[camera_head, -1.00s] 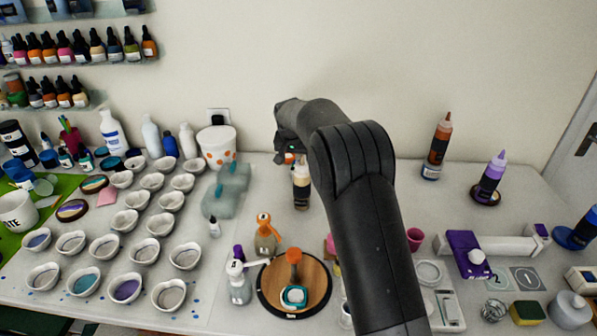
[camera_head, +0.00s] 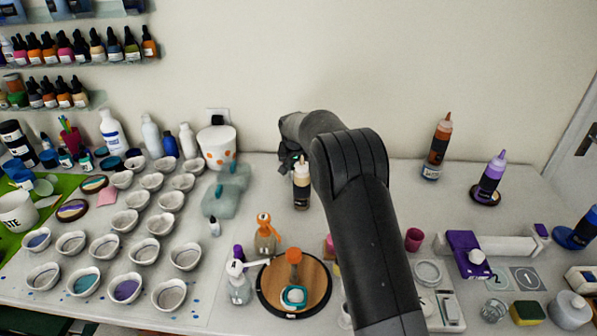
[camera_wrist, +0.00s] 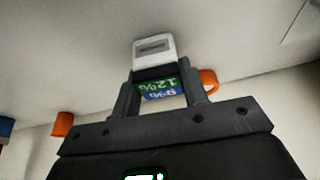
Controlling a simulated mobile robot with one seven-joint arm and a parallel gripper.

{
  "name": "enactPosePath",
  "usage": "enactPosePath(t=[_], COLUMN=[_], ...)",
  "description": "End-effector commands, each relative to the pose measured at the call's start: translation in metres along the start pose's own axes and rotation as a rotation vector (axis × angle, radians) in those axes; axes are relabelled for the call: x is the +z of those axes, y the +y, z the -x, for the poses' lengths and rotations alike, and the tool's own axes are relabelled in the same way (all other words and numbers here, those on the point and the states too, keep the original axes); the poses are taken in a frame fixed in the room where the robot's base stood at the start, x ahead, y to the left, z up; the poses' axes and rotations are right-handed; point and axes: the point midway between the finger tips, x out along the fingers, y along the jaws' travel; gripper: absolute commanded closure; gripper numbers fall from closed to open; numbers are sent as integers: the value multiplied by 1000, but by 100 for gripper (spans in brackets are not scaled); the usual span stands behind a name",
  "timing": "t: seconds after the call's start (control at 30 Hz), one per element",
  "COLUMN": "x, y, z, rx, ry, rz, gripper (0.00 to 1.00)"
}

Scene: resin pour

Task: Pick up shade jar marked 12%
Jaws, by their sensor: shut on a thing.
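In the wrist view my gripper (camera_wrist: 160,73) is shut on the shade jar (camera_wrist: 157,85), which sits between the two fingers. Its green band reads 12%, upside down in this view. A blue band with another percent figure shows just below the green one; I cannot tell whether it belongs to the same jar. A white piece with a grey panel (camera_wrist: 152,48) shows beyond the fingertips. In the head view my gripper (camera_head: 289,151) is at the back of the table, mostly hidden by my arm, and the jar cannot be made out there.
A dark-bodied bottle (camera_head: 301,188) stands just below my gripper in the head view. Many small white cups (camera_head: 145,250) fill the left. A round wooden board (camera_head: 318,284) lies in front.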

Motion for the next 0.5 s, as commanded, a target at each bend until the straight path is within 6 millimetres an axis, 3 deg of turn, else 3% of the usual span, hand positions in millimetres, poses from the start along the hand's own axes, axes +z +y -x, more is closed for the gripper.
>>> enactPosePath(t=[0.2,0.5], x=[0,-3], y=[0,0], z=[0,6], rx=[0,-1], ry=[0,3], rz=[0,0], gripper=[84,85])
